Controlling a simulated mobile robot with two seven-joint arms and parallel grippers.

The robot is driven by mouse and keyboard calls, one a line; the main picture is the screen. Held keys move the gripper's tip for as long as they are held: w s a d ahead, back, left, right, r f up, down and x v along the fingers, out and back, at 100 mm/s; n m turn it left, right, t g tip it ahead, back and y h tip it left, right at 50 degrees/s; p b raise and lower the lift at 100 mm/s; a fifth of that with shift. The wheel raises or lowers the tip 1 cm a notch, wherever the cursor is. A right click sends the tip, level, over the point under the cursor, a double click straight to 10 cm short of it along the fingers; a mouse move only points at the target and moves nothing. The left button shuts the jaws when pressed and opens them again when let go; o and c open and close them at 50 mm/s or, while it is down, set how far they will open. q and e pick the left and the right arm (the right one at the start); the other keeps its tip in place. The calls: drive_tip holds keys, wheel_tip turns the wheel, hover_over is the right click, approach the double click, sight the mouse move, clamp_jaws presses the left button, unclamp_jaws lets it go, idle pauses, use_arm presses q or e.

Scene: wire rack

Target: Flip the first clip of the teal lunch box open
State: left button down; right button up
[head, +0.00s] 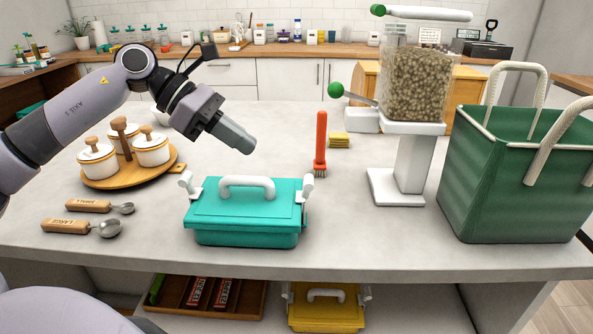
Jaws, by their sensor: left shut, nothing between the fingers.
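The teal lunch box (245,222) stands on the white counter (350,235) near its front edge, lid on. Its white handle (246,182) is on top of the lid. A white clip (187,186) is at its left end and another white clip (306,188) at its right end. Both clips stick up at the lid's ends; I cannot tell exactly how each is latched. My left gripper (250,148) is shut and empty, above and behind the box, apart from it, pointing down to the right. My right gripper is not in view.
A wooden tray with white jars (97,160) and two scoops (85,227) lie left of the box. A red brush (320,145), a yellow sponge (340,140), a grain dispenser (412,100) and a green basket (515,175) stand to the right. A yellow box (325,312) sits below the counter.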

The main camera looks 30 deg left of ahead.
use_arm(q)
drive_tip(key=shift+w+d+f, duration=0.2)
drive_tip(key=shift+d+f, duration=0.1)
drive_tip(key=shift+d, duration=0.15)
drive_tip(key=p+x, duration=0.2)
drive_tip(key=x, duration=0.7)
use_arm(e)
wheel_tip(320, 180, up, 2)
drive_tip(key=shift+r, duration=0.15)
